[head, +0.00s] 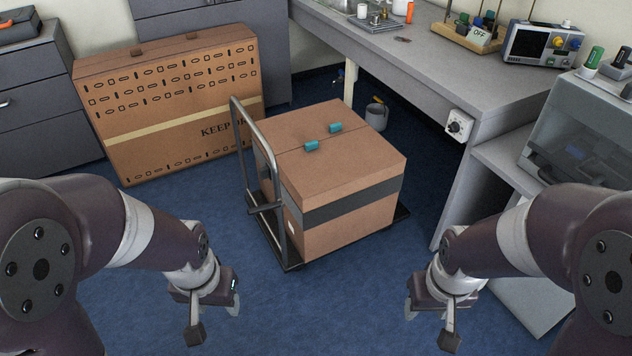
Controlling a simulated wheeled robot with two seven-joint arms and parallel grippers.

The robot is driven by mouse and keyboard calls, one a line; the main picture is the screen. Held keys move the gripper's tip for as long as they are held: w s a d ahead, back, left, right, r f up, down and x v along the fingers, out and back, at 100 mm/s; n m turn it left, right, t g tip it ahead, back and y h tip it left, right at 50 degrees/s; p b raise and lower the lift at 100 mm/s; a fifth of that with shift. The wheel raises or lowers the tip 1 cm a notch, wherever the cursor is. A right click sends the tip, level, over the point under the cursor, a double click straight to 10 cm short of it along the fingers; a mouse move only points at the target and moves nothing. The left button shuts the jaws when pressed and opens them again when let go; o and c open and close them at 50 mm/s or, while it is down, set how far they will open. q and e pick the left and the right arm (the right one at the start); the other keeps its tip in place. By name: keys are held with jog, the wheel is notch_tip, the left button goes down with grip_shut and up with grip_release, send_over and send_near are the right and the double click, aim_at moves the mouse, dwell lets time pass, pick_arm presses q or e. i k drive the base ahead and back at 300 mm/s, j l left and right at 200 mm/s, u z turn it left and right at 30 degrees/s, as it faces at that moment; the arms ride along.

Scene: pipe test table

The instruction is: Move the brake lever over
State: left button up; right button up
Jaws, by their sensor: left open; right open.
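A platform trolley stands on the floor in the middle, with a grey tubular handle (238,150) on its left side and a dark base (292,266). A short dark bar (265,209) sticks out low on the handle frame; it looks like the brake lever, though it is small in this view. A large cardboard box (345,232) sits on the trolley. My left gripper (214,320) is open and empty, below and left of the trolley. My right gripper (430,324) is open and empty, below and right of it. Neither touches the trolley.
Two teal pieces (311,146) (335,128) lie on the box top. A large carton (170,110) stands behind left, by grey cabinets (40,95). A grey workbench (480,90) and a machine (590,130) bound the right. Blue floor (320,310) is clear in front.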

aim_at(262, 208)
jog(key=i+u, duration=0.3)
jog(key=u, duration=0.2)
jog(key=i+z, duration=0.15)
jog(key=i, duration=0.35)
jog(key=i+j+z, duration=0.1)
jog(key=i, duration=0.4)
